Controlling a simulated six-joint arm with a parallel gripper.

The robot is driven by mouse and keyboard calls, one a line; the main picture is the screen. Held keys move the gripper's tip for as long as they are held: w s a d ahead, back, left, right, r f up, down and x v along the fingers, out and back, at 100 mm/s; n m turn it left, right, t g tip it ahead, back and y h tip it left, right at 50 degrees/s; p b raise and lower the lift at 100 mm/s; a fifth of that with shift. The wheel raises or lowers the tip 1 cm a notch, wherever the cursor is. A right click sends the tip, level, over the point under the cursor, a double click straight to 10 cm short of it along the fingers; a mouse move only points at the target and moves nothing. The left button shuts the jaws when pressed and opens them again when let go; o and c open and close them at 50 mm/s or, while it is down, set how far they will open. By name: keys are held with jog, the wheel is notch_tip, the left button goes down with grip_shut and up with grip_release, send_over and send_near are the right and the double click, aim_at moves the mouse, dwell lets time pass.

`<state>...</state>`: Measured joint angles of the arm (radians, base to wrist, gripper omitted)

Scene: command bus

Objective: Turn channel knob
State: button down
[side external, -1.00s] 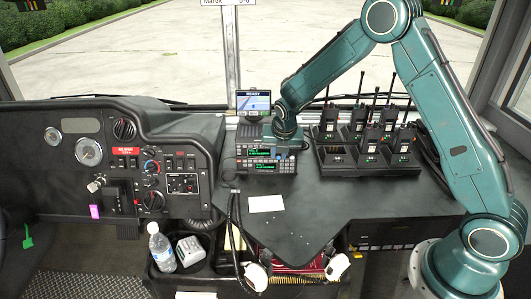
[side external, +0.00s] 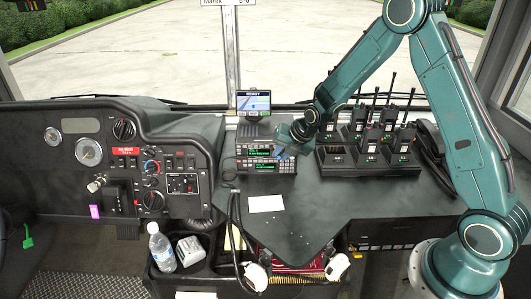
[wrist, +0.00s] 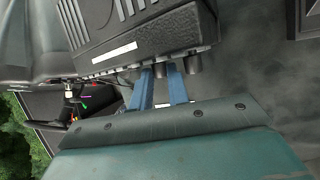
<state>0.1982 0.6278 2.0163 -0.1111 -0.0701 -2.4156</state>
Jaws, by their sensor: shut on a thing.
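Two black radio units are stacked on the dash top, and the lower radio (side external: 258,165) has a green-lit display and front controls. My gripper (side external: 281,156) is at the right end of the radio front. In the wrist view, the two blue fingers of my gripper (wrist: 159,71) reach to the radio's front edge and are closed on a small dark knob (wrist: 160,70), mostly hidden between them. A second dark knob (wrist: 193,64) sticks out just to the right, outside the fingers. The knob labels are not readable, so its setting cannot be told.
A rack of handheld radios (side external: 367,158) stands right of my gripper, close under my arm. A small screen (side external: 253,102) is behind the radio. A white card (side external: 266,203) lies on the clear dash surface in front, and a black cable (side external: 235,215) hangs at the left.

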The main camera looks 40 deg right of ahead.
dwell(0.4)
jog(key=c, duration=1.6)
grip_release()
jog(key=shift+s+d+v, duration=0.1)
jog(key=shift+d+v, duration=0.05)
jog(key=shift+v, duration=3.25)
jog(key=shift+s+d+v, duration=0.1)
jog(key=shift+v, duration=3.35)
jog(key=shift+f, duration=0.15)
